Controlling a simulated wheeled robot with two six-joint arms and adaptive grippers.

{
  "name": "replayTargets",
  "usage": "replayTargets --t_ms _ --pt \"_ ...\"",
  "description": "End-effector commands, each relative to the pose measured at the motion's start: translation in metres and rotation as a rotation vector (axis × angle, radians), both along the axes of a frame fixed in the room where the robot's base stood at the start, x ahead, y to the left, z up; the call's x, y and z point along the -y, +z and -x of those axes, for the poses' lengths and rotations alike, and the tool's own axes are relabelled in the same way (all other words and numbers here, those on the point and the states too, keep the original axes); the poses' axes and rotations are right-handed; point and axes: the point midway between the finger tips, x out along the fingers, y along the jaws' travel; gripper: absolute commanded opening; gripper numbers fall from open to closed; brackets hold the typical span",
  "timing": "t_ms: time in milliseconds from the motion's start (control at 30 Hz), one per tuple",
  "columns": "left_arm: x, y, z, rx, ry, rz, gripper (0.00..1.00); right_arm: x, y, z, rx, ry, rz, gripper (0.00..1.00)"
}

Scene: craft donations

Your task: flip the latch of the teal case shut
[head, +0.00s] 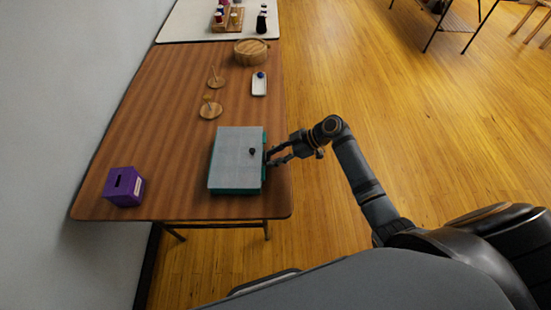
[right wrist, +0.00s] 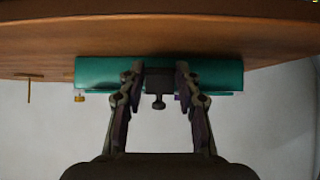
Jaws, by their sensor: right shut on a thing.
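The teal case (head: 236,160) lies on the wooden table near its right edge, with its grey-topped lid down. A small dark knob stands on the lid near the right side. In the right wrist view, which looks upside down, the teal front wall (right wrist: 100,72) faces me, with the dark latch (right wrist: 158,88) at its middle. My right gripper (head: 267,157) reaches in from the right at that wall. Its fingertips (right wrist: 158,72) are shut on the latch from both sides and partly hide it. My left gripper is not in view.
A purple slotted box (head: 123,186) stands at the table's near left corner. Behind the case are two round wooden pieces (head: 211,109), a white tray (head: 259,84) with a blue ball, and a round wooden box (head: 251,52). The table left of the case is clear.

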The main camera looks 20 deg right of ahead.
Motion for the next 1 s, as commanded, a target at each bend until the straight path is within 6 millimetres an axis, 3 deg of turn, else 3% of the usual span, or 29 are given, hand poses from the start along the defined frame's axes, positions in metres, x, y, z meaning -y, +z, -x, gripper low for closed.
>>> replayTargets --t_ms 200,667,700,833,1000 --pt "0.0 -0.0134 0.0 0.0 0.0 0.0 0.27 -0.0002 -0.004 0.0 0.018 0.0 -0.054 0.02" --pt "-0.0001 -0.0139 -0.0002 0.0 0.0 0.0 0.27 -0.001 -0.002 -0.0001 0.022 0.001 -0.069 0.02" --pt "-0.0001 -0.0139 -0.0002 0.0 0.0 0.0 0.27 -0.0011 -0.0019 -0.0001 0.022 0.001 -0.069 0.37" --pt "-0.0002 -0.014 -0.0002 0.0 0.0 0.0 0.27 -0.001 -0.002 -0.0001 0.022 0.001 -0.069 0.55" --pt "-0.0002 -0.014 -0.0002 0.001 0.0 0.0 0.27 -0.0009 -0.002 -0.0002 0.021 0.001 -0.068 0.57"
